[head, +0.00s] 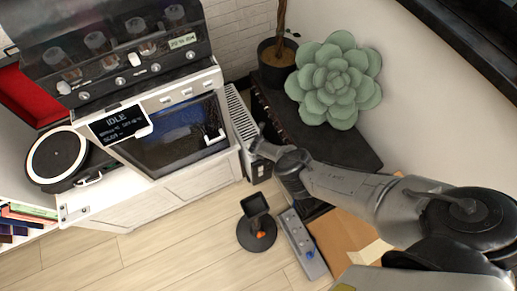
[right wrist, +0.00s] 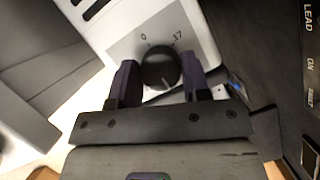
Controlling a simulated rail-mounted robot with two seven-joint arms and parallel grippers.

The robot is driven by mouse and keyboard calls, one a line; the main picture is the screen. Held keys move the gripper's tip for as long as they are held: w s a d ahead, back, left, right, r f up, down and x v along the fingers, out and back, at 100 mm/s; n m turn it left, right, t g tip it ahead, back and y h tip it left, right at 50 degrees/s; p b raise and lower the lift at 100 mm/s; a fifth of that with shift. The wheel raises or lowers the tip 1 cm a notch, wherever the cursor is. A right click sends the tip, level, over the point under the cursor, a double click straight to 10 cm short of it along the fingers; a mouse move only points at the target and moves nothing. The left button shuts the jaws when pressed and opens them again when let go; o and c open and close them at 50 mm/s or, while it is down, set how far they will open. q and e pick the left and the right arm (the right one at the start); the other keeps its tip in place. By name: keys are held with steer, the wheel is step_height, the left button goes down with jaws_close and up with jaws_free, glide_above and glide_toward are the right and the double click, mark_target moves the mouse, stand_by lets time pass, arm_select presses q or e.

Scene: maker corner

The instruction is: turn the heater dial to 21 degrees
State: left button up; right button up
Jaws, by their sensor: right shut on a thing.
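The heater dial (right wrist: 161,66) is a round black knob on the heater's pale panel (right wrist: 203,35). In the right wrist view the marks "0" and "17" show above it. A pale pointer line on the knob points down toward my gripper, away from those marks. My right gripper (right wrist: 160,78) is shut on the dial, one dark finger on each side. In the head view the white finned heater (head: 240,115) stands beside the cabinet, and my right gripper (head: 258,143) is at its near end. The dial is hidden there. My left gripper is not in view.
A machine with an "IDLE" display (head: 118,122) and a turntable (head: 57,158) are at left. A large succulent (head: 337,80) sits on a dark surface behind my right arm. A black stand (head: 257,232) and a grey power strip (head: 303,243) are on the floor.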

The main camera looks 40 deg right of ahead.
stand_by(0.4)
steer(key=o, duration=0.9)
steer(key=p+v, duration=1.3)
steer(key=p, duration=0.3)
steer(key=shift+s+a+r, duration=0.15)
steer(key=shift+r, duration=0.2)
